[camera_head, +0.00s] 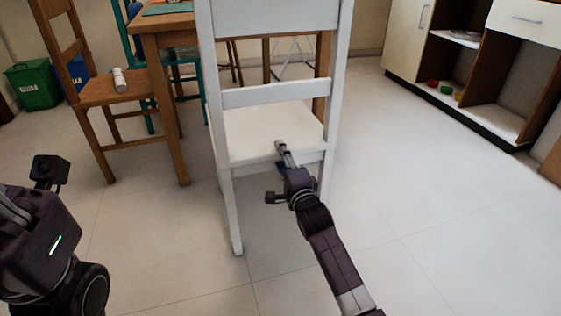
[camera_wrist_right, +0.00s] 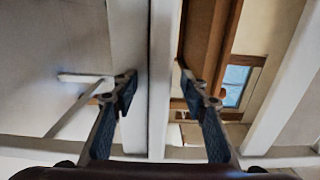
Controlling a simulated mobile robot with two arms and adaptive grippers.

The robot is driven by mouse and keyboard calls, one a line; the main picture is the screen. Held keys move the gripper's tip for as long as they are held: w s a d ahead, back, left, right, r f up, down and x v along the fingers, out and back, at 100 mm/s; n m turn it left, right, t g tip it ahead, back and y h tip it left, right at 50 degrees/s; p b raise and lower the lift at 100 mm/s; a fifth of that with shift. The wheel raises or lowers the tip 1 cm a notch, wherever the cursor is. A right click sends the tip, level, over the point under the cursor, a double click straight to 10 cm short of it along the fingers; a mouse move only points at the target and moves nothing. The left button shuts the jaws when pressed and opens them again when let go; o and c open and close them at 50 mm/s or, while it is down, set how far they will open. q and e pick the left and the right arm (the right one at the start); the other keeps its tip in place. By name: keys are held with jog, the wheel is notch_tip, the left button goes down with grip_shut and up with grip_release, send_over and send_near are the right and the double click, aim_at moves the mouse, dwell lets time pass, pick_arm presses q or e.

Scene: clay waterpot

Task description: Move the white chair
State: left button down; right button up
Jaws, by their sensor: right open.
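The white chair (camera_head: 275,135) stands upright on the floor in the middle of the head view, its back towards me. My right gripper (camera_head: 282,147) is at the rear of the chair, by the seat's back edge and below the lower back slat. In the right wrist view the right gripper's (camera_wrist_right: 155,85) fingers are spread apart, with white bars of the chair (camera_wrist_right: 160,70) running between them. I cannot tell whether a finger touches the chair. My left arm is at the lower left of the head view, away from the chair; its fingers cannot be made out clearly.
A wooden table (camera_head: 163,22) stands behind the chair, close to it. A brown chair (camera_head: 105,90) bearing a small white object (camera_head: 119,80) is at left, with a green bin (camera_head: 33,84) beyond. An open cabinet (camera_head: 490,70) lines the right wall. Floor between is clear.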

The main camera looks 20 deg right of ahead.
jog(key=shift+w, duration=0.75)
grip_shut()
jog(key=shift+f, duration=0.1)
